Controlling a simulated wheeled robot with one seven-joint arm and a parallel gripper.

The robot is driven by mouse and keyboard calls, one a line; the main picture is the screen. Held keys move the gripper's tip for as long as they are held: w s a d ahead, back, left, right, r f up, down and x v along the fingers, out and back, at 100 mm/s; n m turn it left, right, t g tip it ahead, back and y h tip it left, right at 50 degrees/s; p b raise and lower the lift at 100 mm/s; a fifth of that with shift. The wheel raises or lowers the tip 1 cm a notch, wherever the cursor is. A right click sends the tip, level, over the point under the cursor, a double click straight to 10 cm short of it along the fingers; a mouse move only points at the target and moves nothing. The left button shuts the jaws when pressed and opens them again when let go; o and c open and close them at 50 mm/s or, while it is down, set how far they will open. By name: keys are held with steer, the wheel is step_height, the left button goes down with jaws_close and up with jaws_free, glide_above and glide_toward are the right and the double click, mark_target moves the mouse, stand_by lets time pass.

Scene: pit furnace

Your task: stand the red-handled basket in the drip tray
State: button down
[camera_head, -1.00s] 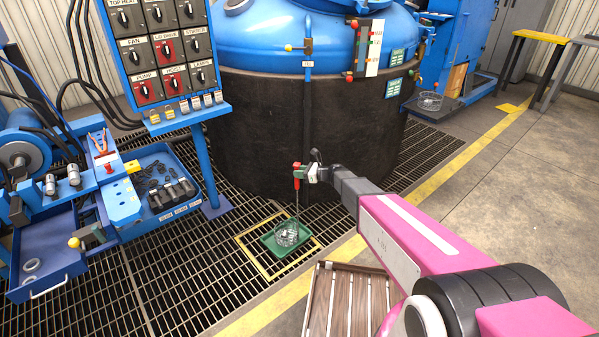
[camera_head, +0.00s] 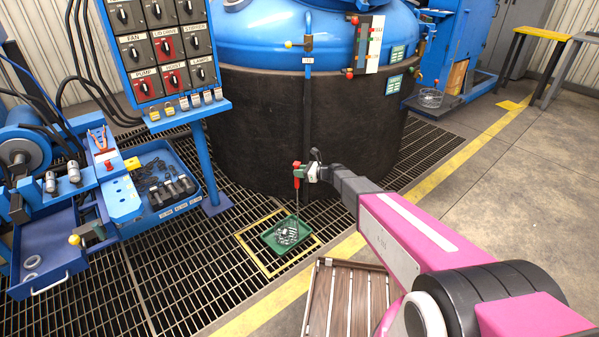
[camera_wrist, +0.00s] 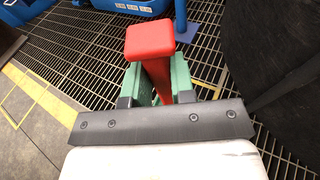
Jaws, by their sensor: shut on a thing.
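My gripper (camera_head: 301,172) is shut on the red handle (camera_head: 297,166) of the wire basket (camera_head: 282,234). In the wrist view the red handle (camera_wrist: 150,42) stands between the green fingers (camera_wrist: 181,76). A thin rod runs down from the handle to the basket. The basket appears within the outline of the green drip tray (camera_head: 268,239) and looks tilted. I cannot tell whether its bottom touches the tray floor. The tray lies on the floor grating inside a yellow outlined square. The basket and tray are hidden in the wrist view.
The dark furnace wall (camera_head: 262,130) with its blue lid stands close behind my gripper. A wooden slatted platform (camera_head: 345,300) lies in front of the tray. A blue bench with drawers (camera_head: 45,235) and a switch panel (camera_head: 160,50) stand at the left. Another wire basket (camera_head: 430,98) sits at the back right.

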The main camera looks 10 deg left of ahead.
steer(key=shift+f, duration=0.3)
stand_by(0.5)
steer(key=shift+c, duration=1.4)
jaws_free()
steer(key=shift+f, duration=0.1)
steer(key=v, duration=1.1)
